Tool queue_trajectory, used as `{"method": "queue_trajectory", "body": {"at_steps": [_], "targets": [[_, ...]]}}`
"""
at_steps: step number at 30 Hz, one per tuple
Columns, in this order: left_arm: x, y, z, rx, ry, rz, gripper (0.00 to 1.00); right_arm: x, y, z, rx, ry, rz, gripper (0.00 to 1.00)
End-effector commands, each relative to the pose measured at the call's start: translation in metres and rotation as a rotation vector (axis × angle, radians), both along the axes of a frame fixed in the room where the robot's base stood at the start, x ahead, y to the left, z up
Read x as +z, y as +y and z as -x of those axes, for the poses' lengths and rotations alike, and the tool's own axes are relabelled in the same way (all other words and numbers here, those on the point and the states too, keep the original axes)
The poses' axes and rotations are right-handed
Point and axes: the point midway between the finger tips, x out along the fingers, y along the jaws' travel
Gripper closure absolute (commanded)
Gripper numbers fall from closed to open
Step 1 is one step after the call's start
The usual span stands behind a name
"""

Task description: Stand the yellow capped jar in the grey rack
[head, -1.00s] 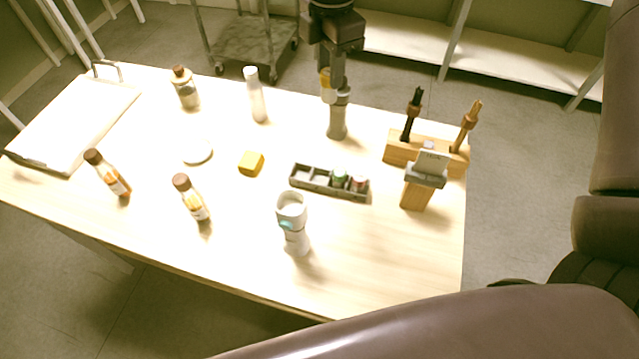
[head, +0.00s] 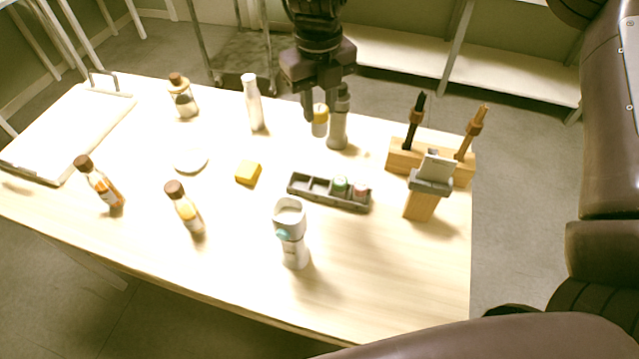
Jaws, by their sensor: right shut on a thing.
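The rack is a long tray with several compartments. My left gripper is not in view.
A grey cylinder (head: 338,131) stands close behind the held jar. A white cup-topped container (head: 291,240) stands in front of the rack, a yellow block (head: 248,173) to its left, and a wooden tool holder (head: 400,160) to its right. Several bottles stand further left.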

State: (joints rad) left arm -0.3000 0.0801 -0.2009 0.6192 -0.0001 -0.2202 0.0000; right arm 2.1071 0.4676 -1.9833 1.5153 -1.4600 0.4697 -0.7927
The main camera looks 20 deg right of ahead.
Motion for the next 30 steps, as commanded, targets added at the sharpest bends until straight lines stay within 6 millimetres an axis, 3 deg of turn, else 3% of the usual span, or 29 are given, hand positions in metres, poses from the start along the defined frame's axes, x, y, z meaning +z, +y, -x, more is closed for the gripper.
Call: {"method": "queue_trajectory", "body": {"at_steps": [6,15,30], "targets": [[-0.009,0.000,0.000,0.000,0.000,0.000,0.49,-0.061,-0.001,0.002,-0.003,0.009,-0.001,0.92],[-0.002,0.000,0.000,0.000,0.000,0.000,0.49,-0.128,-0.001,0.001,-0.004,0.004,0.003,0.92],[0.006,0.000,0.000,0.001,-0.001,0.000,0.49,-0.185,-0.001,0.000,-0.005,0.002,0.001,0.92]]}}
